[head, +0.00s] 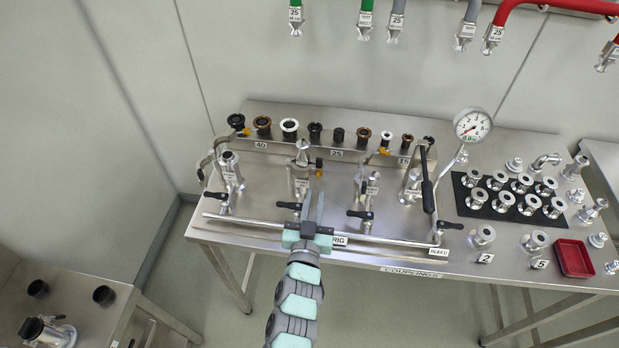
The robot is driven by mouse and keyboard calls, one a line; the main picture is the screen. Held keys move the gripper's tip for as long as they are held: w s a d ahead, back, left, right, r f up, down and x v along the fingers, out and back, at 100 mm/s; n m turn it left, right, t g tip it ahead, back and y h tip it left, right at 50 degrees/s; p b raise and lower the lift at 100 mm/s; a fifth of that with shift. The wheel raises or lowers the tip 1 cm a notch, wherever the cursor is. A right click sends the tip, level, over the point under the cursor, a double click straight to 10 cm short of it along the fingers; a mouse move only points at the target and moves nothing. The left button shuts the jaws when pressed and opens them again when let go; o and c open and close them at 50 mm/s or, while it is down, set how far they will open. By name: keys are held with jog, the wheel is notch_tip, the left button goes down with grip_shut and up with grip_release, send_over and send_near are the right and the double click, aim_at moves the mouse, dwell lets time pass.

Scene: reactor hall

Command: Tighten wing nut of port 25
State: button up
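My gripper (314,196) is over the front of the steel rig, its two fingers pointing away from me with a narrow gap between them; nothing shows in it. Just beyond the fingertips stands a rig port (300,176) with a metal clamp on top and a small black and orange part (319,166) at its right, perhaps its wing nut. Other ports stand at the left (228,172), right of centre (370,188) and far right (411,182). Their small plates are too small to read, so I cannot tell which is port 25.
Behind the ports, a rack labelled 40, 25 and 15 (336,155) holds several seals. A pressure gauge (472,125), a black mat (470,208) of metal couplings and a red tray (573,258) are at right. Hoses hang above.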

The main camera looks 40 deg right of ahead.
aim_at(318, 176)
jog(key=x, duration=0.7)
jog(key=shift+r, duration=0.1)
jog(key=shift+c, duration=0.4)
grip_shut()
